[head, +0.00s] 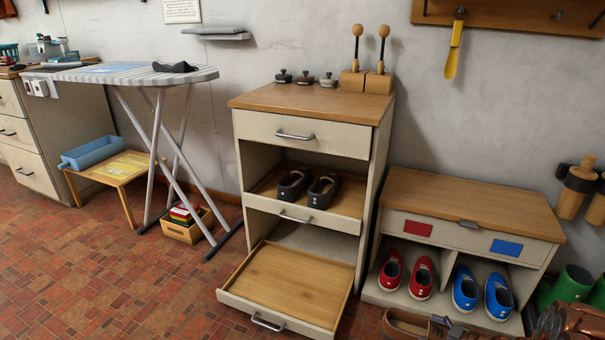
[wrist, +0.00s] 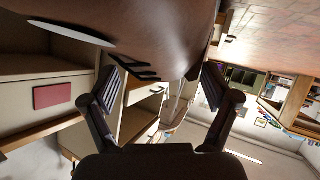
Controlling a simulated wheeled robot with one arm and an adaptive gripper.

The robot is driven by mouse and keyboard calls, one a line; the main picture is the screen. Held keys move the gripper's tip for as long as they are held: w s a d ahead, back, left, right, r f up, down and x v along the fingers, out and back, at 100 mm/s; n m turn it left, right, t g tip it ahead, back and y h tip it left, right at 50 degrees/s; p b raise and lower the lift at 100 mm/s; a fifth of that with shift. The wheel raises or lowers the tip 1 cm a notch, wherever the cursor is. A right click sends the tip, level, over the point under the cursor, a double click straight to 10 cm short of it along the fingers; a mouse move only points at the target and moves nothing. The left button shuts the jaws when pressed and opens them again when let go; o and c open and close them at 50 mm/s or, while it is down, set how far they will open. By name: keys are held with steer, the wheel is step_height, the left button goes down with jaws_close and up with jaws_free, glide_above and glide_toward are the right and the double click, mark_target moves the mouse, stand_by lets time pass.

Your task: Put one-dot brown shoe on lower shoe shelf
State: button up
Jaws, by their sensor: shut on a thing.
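A brown shoe (head: 404,324) is at the bottom edge of the head view, in front of the low bench. It fills the top of the wrist view (wrist: 165,35), with a pale patch and dark strips on it. I cannot make out a dot. My gripper (wrist: 162,82) is shut on this shoe, a finger on each side. The lower shoe shelf (head: 290,285) is a pulled-out wooden tray with a pale front and metal handle, low in the cabinet. It is bare. It lies left of the held shoe.
A pair of dark shoes (head: 308,188) sits on the upper pulled-out shelf (head: 340,203). Red shoes (head: 420,278) and blue shoes (head: 482,292) stand in the bench (head: 470,205) on the right. An ironing board (head: 120,75) stands left.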

steer(key=w+a+r+m+h, duration=0.1)
steer(key=w+a+r, duration=0.15)
steer(key=r, duration=0.55)
steer(key=w+a+r+t+p, duration=0.1)
steer(key=w+a+r, duration=0.1)
steer(key=w+r, duration=0.35)
steer(key=w+a+r+m+h, duration=0.1)
steer(key=a+r, duration=0.2)
steer(key=r, duration=0.6)
steer(key=s+a+r+m+h, duration=0.1)
steer(key=a+r, duration=0.4)
steer(key=r, duration=0.3)
steer(key=s+a+r+t, duration=0.1)
steer(key=a+r, duration=0.4)
steer(key=r, duration=0.3)
steer(key=s+a+r+m+h, duration=0.1)
steer(key=a+r, duration=0.4)
steer(key=r, duration=0.3)
step_height(320, 180, up, 38)
steer(key=p, duration=3.9)
steer(key=w+f+m+h, duration=0.3)
steer(key=f+h, duration=0.1)
steer(key=f, duration=0.9)
steer(key=shift+m+t, duration=0.4)
steer(key=shift+d+f, duration=0.1)
